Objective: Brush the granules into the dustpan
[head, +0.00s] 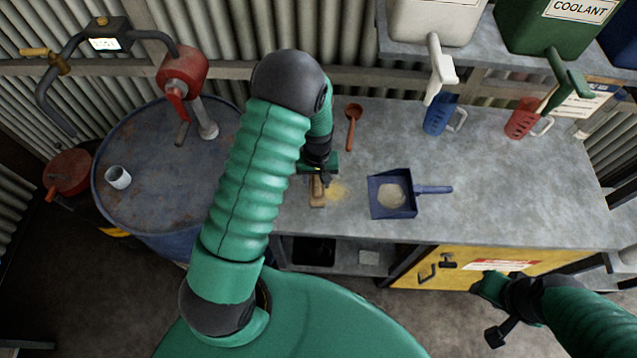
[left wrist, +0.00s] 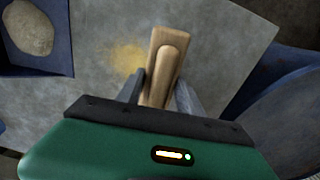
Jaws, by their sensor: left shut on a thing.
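My left gripper (head: 318,177) is shut on a wooden hand brush (head: 316,193) over the grey workbench. In the left wrist view the brush (left wrist: 165,65) stands between the two fingers (left wrist: 158,92). A patch of yellowish granules (head: 337,190) lies on the bench just right of the brush; it also shows in the left wrist view (left wrist: 130,57). The blue dustpan (head: 376,205) lies further right, its handle pointing right, with a pale heap of granules (head: 393,196) in it. My right gripper (head: 496,311) is low at the right, in front of the yellow cabinet; its jaws are unclear.
The workbench (head: 520,190) is bare right of the dustpan. A rusty-red scoop (head: 352,125) lies behind the brush. A blue jug (head: 436,116) and a red jug (head: 521,118) stand at the back. A blue drum (head: 155,160) with a red pump (head: 182,72) stands left.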

